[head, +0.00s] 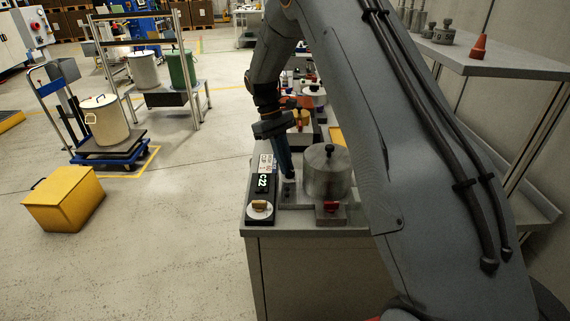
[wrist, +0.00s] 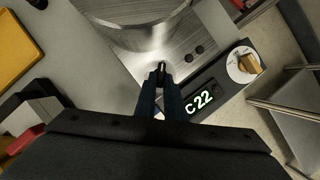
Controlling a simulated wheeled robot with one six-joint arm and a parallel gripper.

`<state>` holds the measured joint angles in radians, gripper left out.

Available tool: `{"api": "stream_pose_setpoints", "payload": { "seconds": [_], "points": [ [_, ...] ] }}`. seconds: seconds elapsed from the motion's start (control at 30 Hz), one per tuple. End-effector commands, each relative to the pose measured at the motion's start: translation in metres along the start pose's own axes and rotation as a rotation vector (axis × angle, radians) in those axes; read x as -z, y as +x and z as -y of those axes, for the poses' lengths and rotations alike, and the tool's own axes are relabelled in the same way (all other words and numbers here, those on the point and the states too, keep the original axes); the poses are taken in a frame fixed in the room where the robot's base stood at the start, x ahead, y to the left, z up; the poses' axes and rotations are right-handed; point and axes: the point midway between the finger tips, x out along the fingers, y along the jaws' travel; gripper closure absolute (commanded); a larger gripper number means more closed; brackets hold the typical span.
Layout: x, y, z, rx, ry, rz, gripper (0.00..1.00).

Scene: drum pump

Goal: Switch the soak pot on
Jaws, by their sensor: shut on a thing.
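The soak pot (head: 326,172) is a grey metal pot with a black lid knob, standing on a metal base near the bench's front end. Its side also shows in the wrist view (wrist: 140,35). A dark control box beside it has a lit green display (head: 262,183) reading C22 and a white dial with a tan knob (head: 260,205). The display also shows in the wrist view (wrist: 199,102). My gripper (head: 288,178) points down between pot and control box. In the wrist view its blue fingers (wrist: 160,75) are shut on a small toggle (wrist: 161,66); the toggle's base is partly hidden.
A red part (head: 331,206) sits at the base's front. More pots and items crowd the bench behind. A yellow box (head: 64,199) stands on the floor at left, with open floor between.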

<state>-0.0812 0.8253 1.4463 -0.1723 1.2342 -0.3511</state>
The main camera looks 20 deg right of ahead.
Motion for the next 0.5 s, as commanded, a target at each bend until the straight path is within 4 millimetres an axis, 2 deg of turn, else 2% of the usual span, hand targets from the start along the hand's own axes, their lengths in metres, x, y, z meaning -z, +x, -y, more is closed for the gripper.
{"api": "stream_pose_setpoints", "payload": {
  "seconds": [0.43,0.47,0.5],
  "points": [
    [0.0001,-0.0008,-0.0009,0.003,0.012,-0.002,1.00],
    [0.0001,-0.0008,-0.0010,0.003,0.012,-0.002,0.89],
    [0.0001,-0.0007,-0.0009,0.003,0.012,-0.002,0.82]
  ]
}}
